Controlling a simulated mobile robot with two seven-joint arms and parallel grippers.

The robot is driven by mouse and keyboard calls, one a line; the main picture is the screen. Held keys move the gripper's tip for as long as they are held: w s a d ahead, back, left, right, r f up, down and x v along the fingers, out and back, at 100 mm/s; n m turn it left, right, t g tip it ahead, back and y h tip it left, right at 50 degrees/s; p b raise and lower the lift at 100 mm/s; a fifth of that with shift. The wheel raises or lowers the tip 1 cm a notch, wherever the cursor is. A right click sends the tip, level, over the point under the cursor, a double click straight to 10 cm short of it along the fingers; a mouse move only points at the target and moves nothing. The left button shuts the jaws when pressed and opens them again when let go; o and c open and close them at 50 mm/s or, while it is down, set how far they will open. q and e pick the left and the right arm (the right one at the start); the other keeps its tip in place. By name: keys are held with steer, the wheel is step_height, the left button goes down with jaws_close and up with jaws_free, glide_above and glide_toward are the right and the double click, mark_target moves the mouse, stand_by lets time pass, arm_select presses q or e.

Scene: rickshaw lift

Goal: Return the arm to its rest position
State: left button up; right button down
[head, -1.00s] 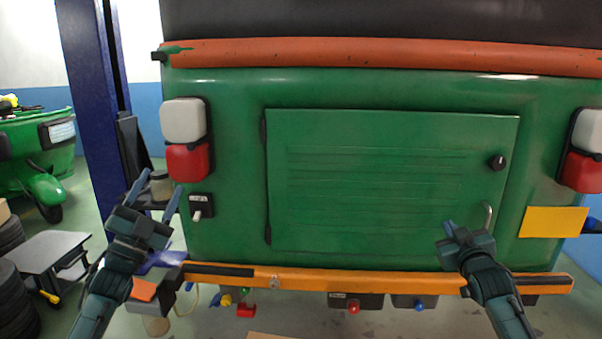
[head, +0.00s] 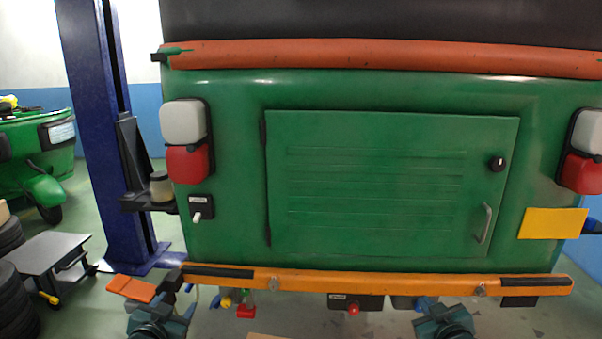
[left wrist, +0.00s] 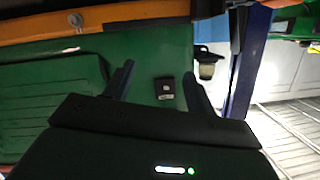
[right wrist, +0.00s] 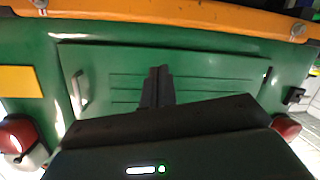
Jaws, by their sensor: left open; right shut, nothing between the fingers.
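My left arm (head: 155,324) shows only at the bottom left edge of the head view, and its fingers are not seen there. In the left wrist view my left gripper (left wrist: 158,70) has its two fingers apart and empty, with the small black switch box (left wrist: 165,90) seen between them. My right arm (head: 444,323) shows at the bottom right of the head view, below the orange bumper. In the right wrist view my right gripper (right wrist: 156,72) has its fingers together in front of the green hatch, holding nothing.
The green rickshaw rear (head: 225,235) fills the middle, with a closed hatch (head: 390,185) and an orange bumper (head: 370,284) just above my arms. A blue lift post (head: 100,130) stands at left. A small table (head: 45,252) and tyres (head: 15,300) are at far left.

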arm_select(q)
steer(key=s+d+f+g+h, duration=0.1)
steer(key=s+d+f, duration=0.3)
steer(key=s, duration=0.6)
steer(key=s+d+f+g+h, duration=0.1)
steer(key=s+d+f, duration=0.3)
steer(key=s, duration=0.6)
steer(key=s+d+f+g+h, duration=0.1)
steer(key=s+d+f, duration=0.4)
steer(key=s, duration=0.6)
steer(key=shift+d+n+g, duration=0.3)
steer(key=shift+d+g, duration=0.15)
steer(key=shift+g, duration=0.35)
arm_select(e)
steer(key=s+a+f+g+y, duration=0.1)
steer(key=s+a+f, duration=0.3)
steer(key=s, duration=0.6)
steer(key=s+a+f+g+y, duration=0.1)
steer(key=s+a+f, duration=0.3)
steer(key=s, duration=0.6)
steer(key=s+a+f+g+y, duration=0.1)
steer(key=s+a+f, duration=0.4)
steer(key=s, duration=0.6)
steer(key=shift+a+m+g, duration=0.3)
steer(key=shift+a+g, duration=0.2)
steer(key=shift+g, duration=0.3)
